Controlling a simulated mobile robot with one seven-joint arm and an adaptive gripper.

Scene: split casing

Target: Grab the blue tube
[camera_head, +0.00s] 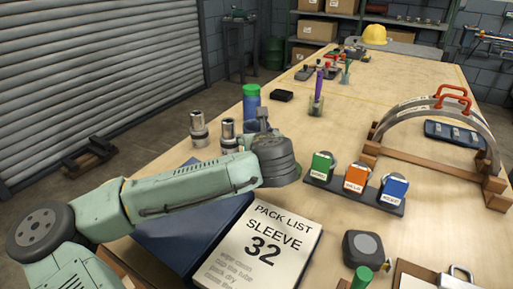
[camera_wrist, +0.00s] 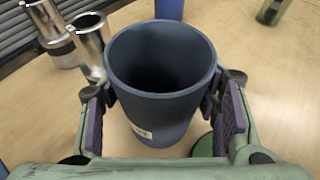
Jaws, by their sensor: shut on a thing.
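A dark blue open-topped tube (camera_wrist: 160,100) stands between my gripper's fingers in the wrist view, its hollow mouth facing the camera and a small white label low on its front. My gripper (camera_wrist: 166,108) is shut on it, with a purple-padded finger against each side. I cannot tell whether its base touches the table. In the head view my gripper (camera_head: 262,128) is over the table behind the end of my arm, and the arm hides the held tube.
Two silver metal cylinders (camera_head: 198,130) (camera_head: 228,132) stand left of my gripper. A blue container with a green top (camera_head: 251,103) stands just behind. A rack with green, orange and blue blocks (camera_head: 354,194) is to the right. A pack list (camera_head: 262,245) lies in front.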

